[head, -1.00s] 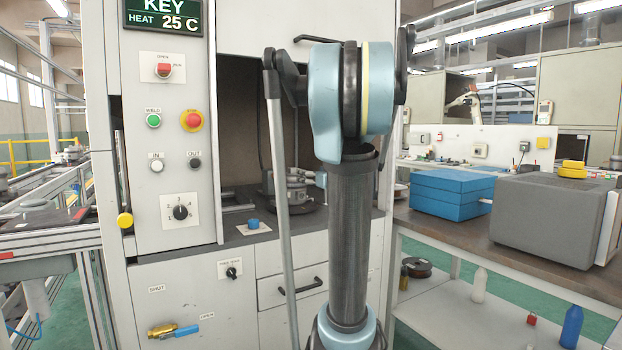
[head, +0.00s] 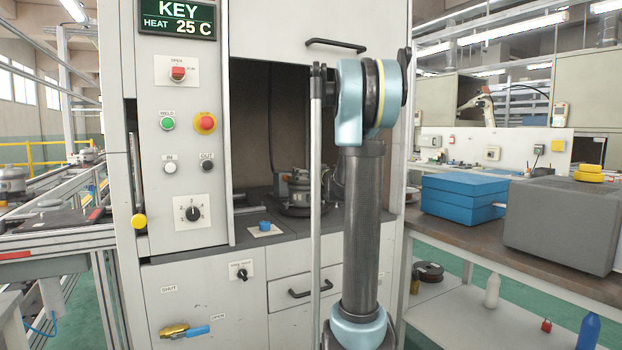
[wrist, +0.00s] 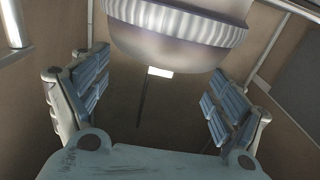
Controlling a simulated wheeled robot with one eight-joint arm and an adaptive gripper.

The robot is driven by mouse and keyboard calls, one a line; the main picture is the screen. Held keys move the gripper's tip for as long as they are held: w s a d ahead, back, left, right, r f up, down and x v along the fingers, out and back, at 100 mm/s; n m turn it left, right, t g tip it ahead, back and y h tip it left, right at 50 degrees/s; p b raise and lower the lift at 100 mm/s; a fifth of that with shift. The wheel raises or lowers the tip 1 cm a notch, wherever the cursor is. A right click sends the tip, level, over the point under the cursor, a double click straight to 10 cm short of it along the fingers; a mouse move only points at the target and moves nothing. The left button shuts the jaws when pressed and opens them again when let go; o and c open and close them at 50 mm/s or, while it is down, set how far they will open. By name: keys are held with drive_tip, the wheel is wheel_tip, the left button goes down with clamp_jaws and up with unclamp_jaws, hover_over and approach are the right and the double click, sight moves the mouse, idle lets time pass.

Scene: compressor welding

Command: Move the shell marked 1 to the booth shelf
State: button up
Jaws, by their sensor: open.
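In the wrist view my gripper (wrist: 152,100) is open, its two blue-padded fingers wide apart with nothing between the pads. A large grey rounded metal body (wrist: 175,30) with a ribbed band hangs into the top of that view, beyond the fingers; I cannot tell whether it is a shell. In the head view my arm hides the gripper. The booth (head: 262,120) stands open, with a dark round fixture (head: 300,195) on its floor. Grey round bodies, perhaps shells, sit on the left line (head: 12,186). No mark 1 is legible, and no shelf is clearly identifiable.
The booth's control panel (head: 178,75) reads KEY, HEAT 25 C. A blue knob (head: 265,226) sits at the booth's front edge. Brown walls surround the gripper in the wrist view.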

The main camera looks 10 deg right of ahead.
drive_tip(key=shift+x, duration=1.85)
drive_tip(key=shift+s, duration=0.1)
drive_tip(key=c, duration=1.7)
drive_tip(key=o, duration=1)
drive_tip(key=shift+a, duration=0.1)
drive_tip(key=c, duration=0.9)
drive_tip(key=shift+r, duration=0.1)
drive_tip(key=shift+r, duration=0.2)
clamp_jaws()
